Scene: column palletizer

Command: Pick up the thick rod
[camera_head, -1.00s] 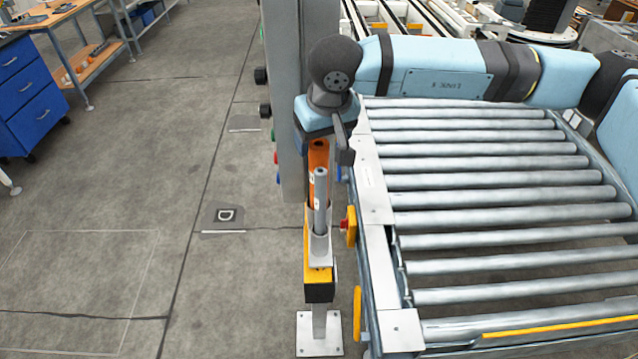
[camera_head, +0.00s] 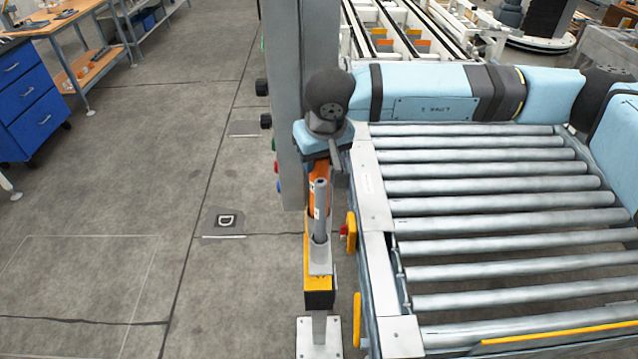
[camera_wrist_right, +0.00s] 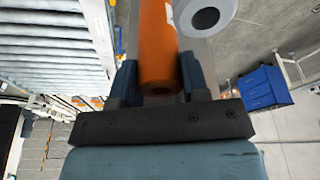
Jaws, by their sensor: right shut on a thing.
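An orange rod (camera_head: 319,173), the thicker of two rods, stands in the narrow holder (camera_head: 320,262) at the left end of the roller conveyor. A thinner grey rod (camera_head: 320,215) stands upright in front of it. My right gripper (camera_head: 321,165) reaches in from the right, above the holder. In the right wrist view the orange rod (camera_wrist_right: 157,45) sits between its two dark fingers (camera_wrist_right: 158,85), which are shut on it. The grey rod's round end (camera_wrist_right: 204,16) is just beside it. The orange rod's lower end is hidden in the head view. My left gripper is not in view.
The roller conveyor (camera_head: 500,215) fills the right side, with my right arm across its far end. A grey post (camera_head: 290,100) stands just left of the gripper. A yellow-and-red button unit (camera_head: 350,232) is right of the holder. Open floor lies left.

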